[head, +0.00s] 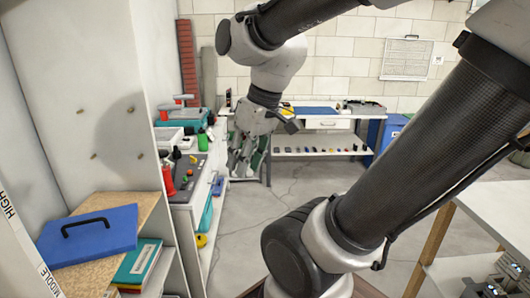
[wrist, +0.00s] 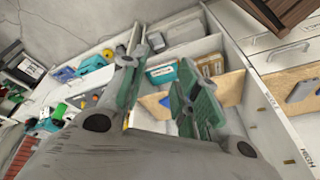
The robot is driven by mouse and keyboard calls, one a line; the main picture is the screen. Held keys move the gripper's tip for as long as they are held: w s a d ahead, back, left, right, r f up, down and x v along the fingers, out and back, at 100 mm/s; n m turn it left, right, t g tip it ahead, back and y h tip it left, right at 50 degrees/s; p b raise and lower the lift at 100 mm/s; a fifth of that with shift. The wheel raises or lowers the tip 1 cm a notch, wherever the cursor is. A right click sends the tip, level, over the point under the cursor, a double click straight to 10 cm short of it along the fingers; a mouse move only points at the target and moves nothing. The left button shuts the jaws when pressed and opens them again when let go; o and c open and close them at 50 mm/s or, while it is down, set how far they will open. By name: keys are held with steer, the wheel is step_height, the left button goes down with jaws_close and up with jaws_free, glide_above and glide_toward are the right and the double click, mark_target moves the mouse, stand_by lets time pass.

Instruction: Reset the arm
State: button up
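My arm reaches from the right of the head view up over the top and bends down. My gripper (head: 245,163) hangs in the air with its fingers pointing down, to the right of the shelving at left. In the wrist view my gripper (wrist: 158,72) shows two green-padded fingers spread apart with nothing between them. It is open and empty and touches nothing that I can see.
A blue folder-like case (head: 88,237) with a black handle lies on a wooden shelf at left. A white workbench (head: 318,120) stands at the rear wall. The middle floor (head: 240,235) is clear.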

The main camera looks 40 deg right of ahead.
steer(key=d, duration=0.1)
steer(key=s+d+r+m+t+h, duration=0.1)
steer(key=s+d+m, duration=0.1)
steer(key=shift+s+d+r+h, duration=0.15)
steer(key=shift+d+r+h, duration=0.1)
steer(key=shift+d+h, duration=0.15)
